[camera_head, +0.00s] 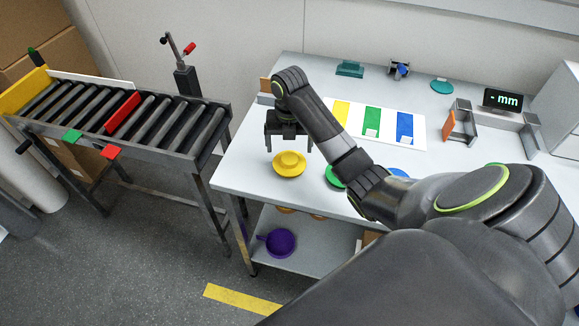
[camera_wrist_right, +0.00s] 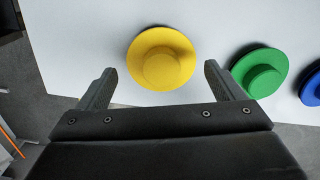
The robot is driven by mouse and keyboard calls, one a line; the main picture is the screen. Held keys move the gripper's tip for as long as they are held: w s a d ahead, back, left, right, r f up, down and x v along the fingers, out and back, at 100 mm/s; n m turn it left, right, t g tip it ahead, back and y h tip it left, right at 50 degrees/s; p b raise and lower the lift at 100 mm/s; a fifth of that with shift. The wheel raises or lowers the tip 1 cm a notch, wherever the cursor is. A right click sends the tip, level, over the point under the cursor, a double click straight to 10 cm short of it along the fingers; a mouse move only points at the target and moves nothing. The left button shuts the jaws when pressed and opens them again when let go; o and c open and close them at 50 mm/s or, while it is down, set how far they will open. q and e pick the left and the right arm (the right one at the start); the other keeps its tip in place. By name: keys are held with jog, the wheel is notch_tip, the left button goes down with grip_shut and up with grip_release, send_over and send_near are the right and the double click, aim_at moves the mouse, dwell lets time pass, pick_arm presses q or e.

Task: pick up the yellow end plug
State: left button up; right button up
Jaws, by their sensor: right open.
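The yellow end plug (camera_head: 289,163) is a round flanged disc with a raised cap, lying on the white table near its front left edge. In the right wrist view the yellow end plug (camera_wrist_right: 161,60) sits just beyond and between the spread fingers. My right gripper (camera_head: 288,145) is open and empty, above and slightly behind the plug in the head view. Its fingers also show in the wrist view (camera_wrist_right: 155,85), apart from the plug. My left gripper is not in view.
A green plug (camera_wrist_right: 262,75) and a blue plug (camera_wrist_right: 312,88) lie right of the yellow one. A mat with yellow, green and blue strips (camera_head: 372,121) lies behind. A roller conveyor (camera_head: 150,118) stands left.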

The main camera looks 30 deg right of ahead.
aim_at(290, 156)
jog(key=f, duration=0.1)
jog(key=f+p, duration=0.1)
jog(key=f, duration=0.2)
jog(key=shift+s+a+p, duration=0.1)
jog(key=shift+s+p, duration=0.2)
jog(key=shift+p, duration=0.1)
jog(key=shift+f, duration=0.7)
jog(key=c, duration=0.5)
jog(key=shift+o, duration=0.2)
